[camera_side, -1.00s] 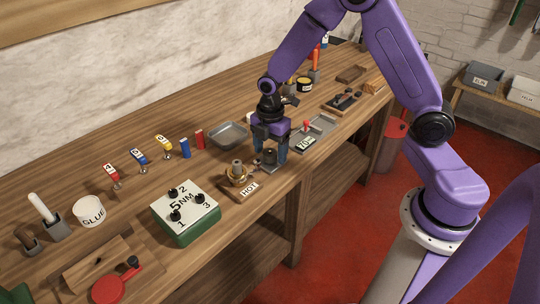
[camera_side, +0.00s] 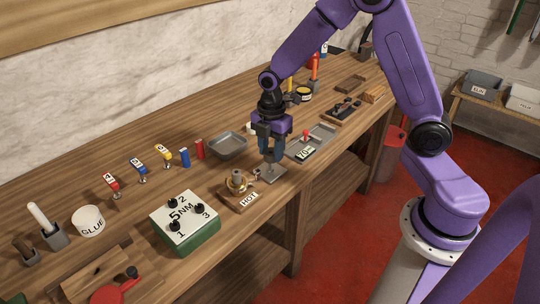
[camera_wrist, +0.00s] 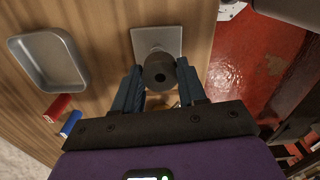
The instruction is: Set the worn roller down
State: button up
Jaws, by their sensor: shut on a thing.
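My gripper (camera_side: 271,156) is shut on the worn roller, a dark grey cylinder with a hole in its end. In the wrist view the roller (camera_wrist: 160,73) sits between the two blue fingers. In the side view the fingers mostly hide it. The roller is held over a square grey metal plate (camera_side: 270,175) on the bench. The plate also shows in the wrist view (camera_wrist: 170,38), partly covered by the roller. A gap between roller and plate seems to show, but its height is hard to tell.
A brass part (camera_side: 236,182) stands on a wooden block marked HOT, left of the plate. An empty metal tray (camera_side: 240,147) lies behind, with red (camera_side: 199,149) and blue (camera_side: 185,157) cylinders beside it. A green 5NM box (camera_side: 190,236) stands at front left. The bench edge is close.

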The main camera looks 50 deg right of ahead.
jog(key=s+d+r, duration=0.1)
jog(key=s+r, duration=0.8)
jog(key=s, duration=0.4)
jog(key=d+m, duration=0.9)
jog(key=d, duration=0.8)
send_over(321, 135)
jog(key=f, duration=0.5)
jog(key=s+f, duration=0.1)
jog(key=f, duration=0.2)
jog(key=shift+a+f, duration=0.2)
jog(key=shift+f, duration=0.1)
jog(key=shift+w+d+f, duration=0.2)
jog(key=shift+w+f, duration=0.3)
jog(key=shift+f, duration=0.1)
jog(key=shift+w+f, duration=0.1)
jog(key=shift+f, duration=1.55)
jog(key=shift+f, duration=0.1)
